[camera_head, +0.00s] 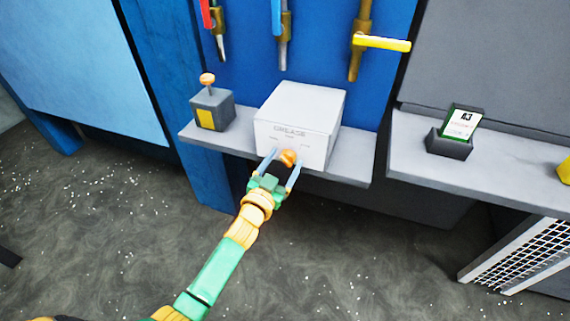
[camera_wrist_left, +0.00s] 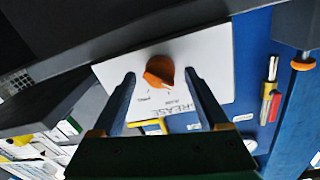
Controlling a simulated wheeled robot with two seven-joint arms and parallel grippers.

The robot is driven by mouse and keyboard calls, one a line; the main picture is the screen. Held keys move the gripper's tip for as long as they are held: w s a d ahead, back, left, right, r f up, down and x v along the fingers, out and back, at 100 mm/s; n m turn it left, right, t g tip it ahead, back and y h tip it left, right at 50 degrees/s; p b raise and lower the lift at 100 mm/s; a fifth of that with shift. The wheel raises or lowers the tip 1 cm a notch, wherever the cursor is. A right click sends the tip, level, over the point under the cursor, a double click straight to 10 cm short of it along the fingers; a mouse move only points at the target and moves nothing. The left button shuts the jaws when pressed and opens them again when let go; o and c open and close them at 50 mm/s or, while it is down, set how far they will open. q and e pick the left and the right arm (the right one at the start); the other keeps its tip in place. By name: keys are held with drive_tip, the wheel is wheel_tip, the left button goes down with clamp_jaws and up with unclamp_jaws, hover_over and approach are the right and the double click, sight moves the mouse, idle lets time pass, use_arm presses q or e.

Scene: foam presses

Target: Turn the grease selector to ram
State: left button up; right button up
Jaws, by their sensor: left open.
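The grease selector is an orange knob (camera_head: 288,158) on the front of a white box marked GREASE (camera_head: 298,115), which stands on a grey shelf. In the left wrist view the knob (camera_wrist_left: 159,71) has a pointed shape, with small printed labels beside it that are too small to read surely. My left gripper (camera_head: 278,160) is open, its two blue-grey fingers reaching toward the box face on either side of the knob. In the left wrist view the fingers (camera_wrist_left: 160,80) stand apart with the knob between and beyond their tips; contact is not visible. My right gripper is not in view.
A grey box with an orange-topped lever (camera_head: 212,108) stands left on the same shelf (camera_head: 355,170). Red, blue and yellow valve handles (camera_head: 382,43) hang above on the blue panel. A card marked A3 (camera_head: 461,123) stands in a holder on the right shelf (camera_head: 500,172).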

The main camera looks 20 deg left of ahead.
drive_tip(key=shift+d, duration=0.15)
use_arm(q)
clamp_jaws()
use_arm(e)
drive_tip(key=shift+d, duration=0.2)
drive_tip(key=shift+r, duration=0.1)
use_arm(q)
drive_tip(key=m+p, duration=0.1)
drive_tip(key=m, duration=0.3)
drive_tip(key=shift+d+m+g, duration=0.1)
drive_tip(key=shift+m+g, duration=0.2)
drive_tip(key=shift+m, duration=1.9)
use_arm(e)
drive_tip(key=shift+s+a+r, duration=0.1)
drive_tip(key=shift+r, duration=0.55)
